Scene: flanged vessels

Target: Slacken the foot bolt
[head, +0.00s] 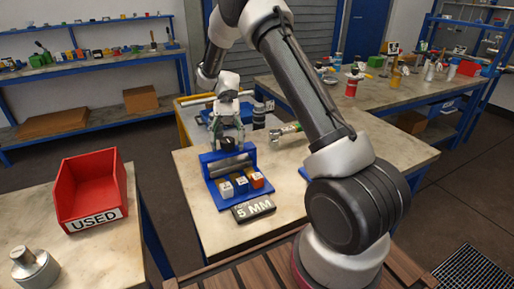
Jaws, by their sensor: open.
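My gripper (229,143) points down over the back of a blue rack (216,159) on the middle table. Its fingers are open, and I cannot tell whether they touch anything in the rack. The rack holds a few small blocks with marked tops, among them a dark one (241,184) and a red and white one (257,181). A dark sign reading "5 MM" (253,208) lies in front of the rack. A metal flanged piece (286,131) lies on the table to the right of my gripper. I cannot make out the foot bolt.
A red bin marked "USED" (92,190) and a silver cylindrical part (34,269) stand on the left table (104,255). Cluttered benches line the back, including one with a red bottle (352,84).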

